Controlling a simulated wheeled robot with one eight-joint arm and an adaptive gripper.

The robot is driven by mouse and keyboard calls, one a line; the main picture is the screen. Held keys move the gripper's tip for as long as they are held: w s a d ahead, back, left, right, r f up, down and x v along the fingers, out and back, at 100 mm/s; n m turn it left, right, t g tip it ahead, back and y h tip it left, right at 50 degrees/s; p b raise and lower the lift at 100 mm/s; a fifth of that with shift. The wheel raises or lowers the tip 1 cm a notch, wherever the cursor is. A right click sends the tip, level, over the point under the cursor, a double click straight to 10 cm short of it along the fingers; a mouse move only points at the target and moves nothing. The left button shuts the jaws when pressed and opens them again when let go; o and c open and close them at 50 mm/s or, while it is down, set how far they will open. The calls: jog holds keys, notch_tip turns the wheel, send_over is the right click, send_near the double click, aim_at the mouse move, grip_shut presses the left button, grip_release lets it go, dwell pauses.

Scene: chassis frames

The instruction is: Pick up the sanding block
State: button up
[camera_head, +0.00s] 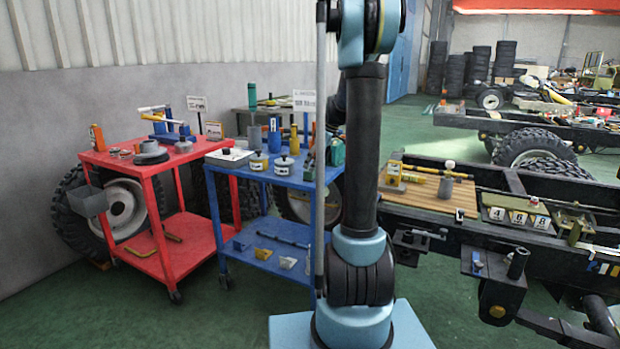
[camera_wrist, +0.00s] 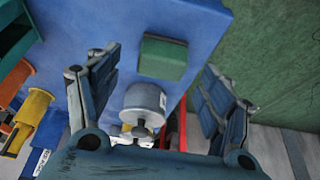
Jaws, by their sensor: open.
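In the wrist view a plain green block (camera_wrist: 163,58), which looks like the sanding block, lies on the blue top of a cart (camera_wrist: 185,18). My gripper (camera_wrist: 160,65) is open, its two fingers spread wide, and the block shows between the fingertips with space on both sides. Nothing is held. How far the gripper is above the block cannot be told. In the head view a small green shape (camera_head: 308,165) near the right end of the blue cart (camera_head: 232,172) may be the same block. My gripper does not show in that view.
A grey lidded jar (camera_wrist: 144,103) stands close to the block, nearer my palm. Orange and yellow items (camera_wrist: 28,115) stand to the left. The cart's edge and green floor (camera_wrist: 265,50) are to the right. A red cart (camera_head: 150,165) stands beside the blue one in the head view.

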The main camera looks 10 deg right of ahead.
jog(key=x, duration=0.4)
jog(key=shift+w+a+f, duration=0.1)
jog(key=shift+a+f, duration=0.2)
jog(key=c, duration=1.3)
jog(key=shift+o, duration=0.2)
notch_tip(320, 180, up, 10)
jog(key=shift+r, duration=0.1)
